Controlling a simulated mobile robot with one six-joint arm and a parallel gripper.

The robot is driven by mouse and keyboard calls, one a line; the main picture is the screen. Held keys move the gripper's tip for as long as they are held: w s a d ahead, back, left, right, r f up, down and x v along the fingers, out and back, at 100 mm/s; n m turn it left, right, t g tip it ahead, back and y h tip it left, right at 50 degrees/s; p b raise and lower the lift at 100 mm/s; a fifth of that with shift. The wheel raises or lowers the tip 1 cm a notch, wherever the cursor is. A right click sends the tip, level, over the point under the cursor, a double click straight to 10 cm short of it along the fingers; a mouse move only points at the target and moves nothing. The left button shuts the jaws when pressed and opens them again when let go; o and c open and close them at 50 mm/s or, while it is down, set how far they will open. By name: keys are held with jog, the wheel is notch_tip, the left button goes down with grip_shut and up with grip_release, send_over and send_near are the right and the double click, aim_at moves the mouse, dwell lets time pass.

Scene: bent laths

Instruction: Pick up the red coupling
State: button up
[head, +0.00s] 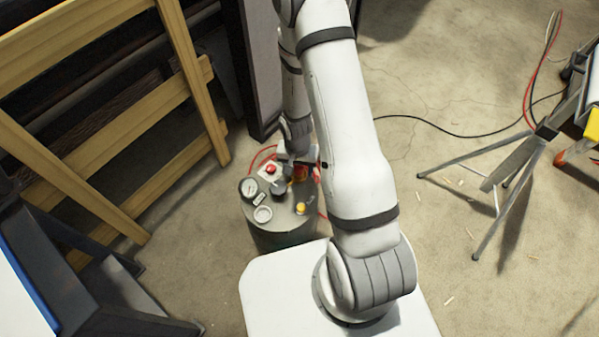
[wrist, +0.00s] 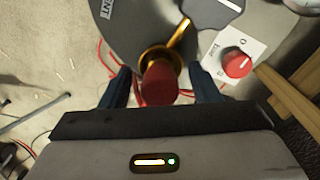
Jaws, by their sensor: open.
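The red coupling (wrist: 160,85) shows in the wrist view as a red cylinder between the two fingers of my gripper (wrist: 160,74). The gripper is open, with a finger on each side and a visible gap to the coupling. A brass-coloured fitting (wrist: 181,33) with a narrow arm lies right beside the coupling; whether they are joined I cannot tell. In the head view the red coupling (head: 300,173) is partly hidden by my arm, on top of a grey drum (head: 283,228).
A red knob on a white plate (wrist: 250,46) is close to the right finger. A round gauge (head: 249,187) and small parts crowd the drum top. Red hose or cable runs beside the drum. A wooden frame (head: 188,75) stands left, a tripod (head: 508,160) right.

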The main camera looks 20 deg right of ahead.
jog(key=shift+f, duration=0.2)
jog(key=c, duration=1.1)
